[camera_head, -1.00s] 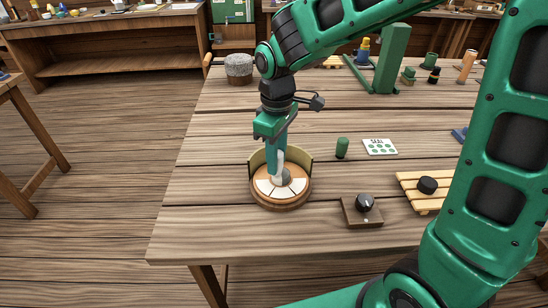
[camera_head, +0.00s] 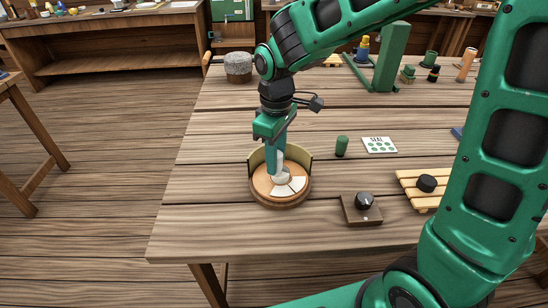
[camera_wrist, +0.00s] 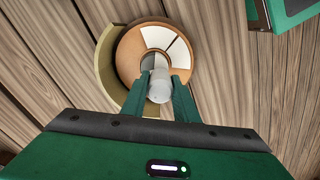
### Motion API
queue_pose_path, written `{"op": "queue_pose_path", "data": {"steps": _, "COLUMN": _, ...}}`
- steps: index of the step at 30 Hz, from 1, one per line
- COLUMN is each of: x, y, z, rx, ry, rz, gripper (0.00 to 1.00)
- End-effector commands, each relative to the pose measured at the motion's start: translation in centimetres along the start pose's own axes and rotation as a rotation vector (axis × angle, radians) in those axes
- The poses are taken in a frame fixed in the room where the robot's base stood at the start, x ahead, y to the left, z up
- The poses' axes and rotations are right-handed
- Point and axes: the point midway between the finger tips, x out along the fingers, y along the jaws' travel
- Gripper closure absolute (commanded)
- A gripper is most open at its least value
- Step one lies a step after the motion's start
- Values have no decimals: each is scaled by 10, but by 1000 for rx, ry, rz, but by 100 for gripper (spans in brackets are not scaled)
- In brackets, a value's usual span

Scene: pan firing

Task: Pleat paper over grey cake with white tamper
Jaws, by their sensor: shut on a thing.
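My gripper (camera_head: 275,163) is shut on the white tamper (camera_head: 281,178) and holds it upright over the round wooden dish (camera_head: 280,203). The tamper also shows between my fingers in the wrist view (camera_wrist: 159,88). White paper flaps (camera_head: 293,187) lie on the right and front of the dish; the wrist view shows two white wedges (camera_wrist: 180,53). The left of the dish shows bare tan. A curved olive wall (camera_head: 304,167) stands around the back. A pale grey patch at the dish's middle may be the cake, mostly hidden by the tamper; I cannot tell whether they touch.
A small green cylinder (camera_head: 342,146) and a SEAL card (camera_head: 380,145) lie right of the dish. A dark knob on a wooden block (camera_head: 362,210) is at front right, near a slatted rack with a black puck (camera_head: 427,184). The table left of the dish is clear.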

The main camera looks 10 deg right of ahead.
Motion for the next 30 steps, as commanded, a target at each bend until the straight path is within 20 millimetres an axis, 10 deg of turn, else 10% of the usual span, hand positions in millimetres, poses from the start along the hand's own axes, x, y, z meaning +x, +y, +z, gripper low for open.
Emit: {"op": "queue_pose_path", "data": {"steps": 30, "x": -50, "y": 0, "z": 0, "rx": 1, "ry": 0, "rz": 0, "gripper": 96}}
